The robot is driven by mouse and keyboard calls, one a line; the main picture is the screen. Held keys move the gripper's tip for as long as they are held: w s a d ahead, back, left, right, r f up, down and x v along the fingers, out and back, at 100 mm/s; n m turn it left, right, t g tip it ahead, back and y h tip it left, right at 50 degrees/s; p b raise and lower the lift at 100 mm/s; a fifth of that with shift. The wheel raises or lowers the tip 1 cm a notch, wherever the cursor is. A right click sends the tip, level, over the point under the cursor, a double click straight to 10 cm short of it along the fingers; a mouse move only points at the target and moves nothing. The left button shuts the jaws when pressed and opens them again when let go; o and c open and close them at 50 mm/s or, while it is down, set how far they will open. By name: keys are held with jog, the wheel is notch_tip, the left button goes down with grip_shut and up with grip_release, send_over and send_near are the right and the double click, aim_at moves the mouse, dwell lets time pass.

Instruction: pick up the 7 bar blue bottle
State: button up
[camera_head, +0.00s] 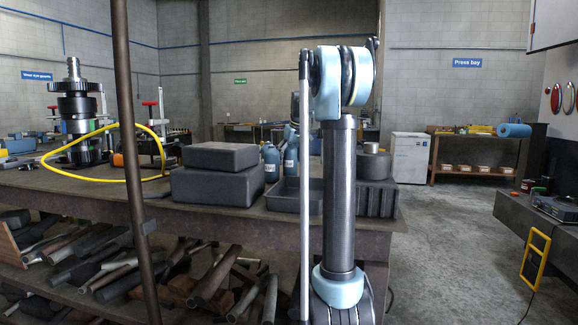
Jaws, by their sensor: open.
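Two blue bottles stand close together on the dark workbench (215,213), behind the grey boxes and the shallow tray. One blue bottle (271,163) is on the left, and the other blue bottle (291,160) is just right of it, near my upright arm. Pale labels show on them, but they are too small to read, so I cannot tell which is the 7 bar one. My arm rises in front of the bench at right of centre and hides part of what lies behind it. I cannot make out my gripper's fingers anywhere.
Grey boxes (213,187) stand left of the bottles. A shallow dark tray (283,204) is in front of them, and a ribbed dark bin (377,198) is to the right. A brown post (131,150) crosses the near left. Open floor (440,255) lies right.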

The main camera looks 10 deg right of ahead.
grip_shut()
jog(key=shift+r, duration=0.15)
